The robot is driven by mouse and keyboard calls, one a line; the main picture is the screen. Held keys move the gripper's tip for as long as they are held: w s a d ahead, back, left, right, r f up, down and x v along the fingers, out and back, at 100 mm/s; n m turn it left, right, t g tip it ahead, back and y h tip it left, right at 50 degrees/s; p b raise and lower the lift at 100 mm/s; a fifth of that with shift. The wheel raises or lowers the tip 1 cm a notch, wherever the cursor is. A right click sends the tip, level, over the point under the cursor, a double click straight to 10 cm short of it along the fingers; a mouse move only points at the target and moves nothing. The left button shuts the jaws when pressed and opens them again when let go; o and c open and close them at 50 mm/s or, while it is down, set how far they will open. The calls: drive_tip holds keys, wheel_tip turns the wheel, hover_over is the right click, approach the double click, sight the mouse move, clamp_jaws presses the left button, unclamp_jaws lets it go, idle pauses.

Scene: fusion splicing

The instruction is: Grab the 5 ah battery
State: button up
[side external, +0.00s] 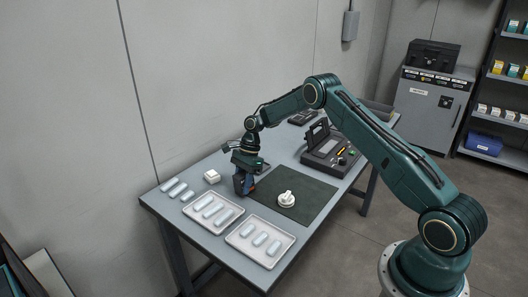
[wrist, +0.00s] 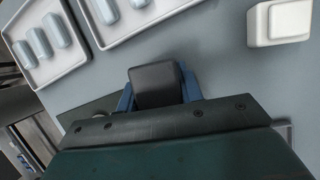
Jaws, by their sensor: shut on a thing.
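A black block-shaped battery (wrist: 155,85) sits between the two blue fingers of my gripper (wrist: 158,92) in the wrist view. The fingers press on its two sides. No capacity marking can be read on it. In the side view my gripper (side external: 244,181) is low over the grey table, at the left edge of the dark mat. There the battery shows as a small dark shape (side external: 239,184) at the fingers. Its lower part is hard to make out, so I cannot tell whether it touches the table.
A white box (side external: 212,176) stands just left of my gripper. Two trays (side external: 235,225) (side external: 243,250) with pale capsule-shaped pieces lie in front, and loose ones lie to the left. A white spool (side external: 287,200) sits on the mat (side external: 315,187). An open-lidded machine (side external: 330,155) stands behind it.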

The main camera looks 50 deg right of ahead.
sight(242, 174)
drive_tip(key=shift+o, duration=0.2)
drive_tip(key=shift+r, duration=0.15)
wheel_tip(242, 174, up, 10)
drive_tip(key=shift+f, duration=0.1)
idle(0.3)
idle(0.4)
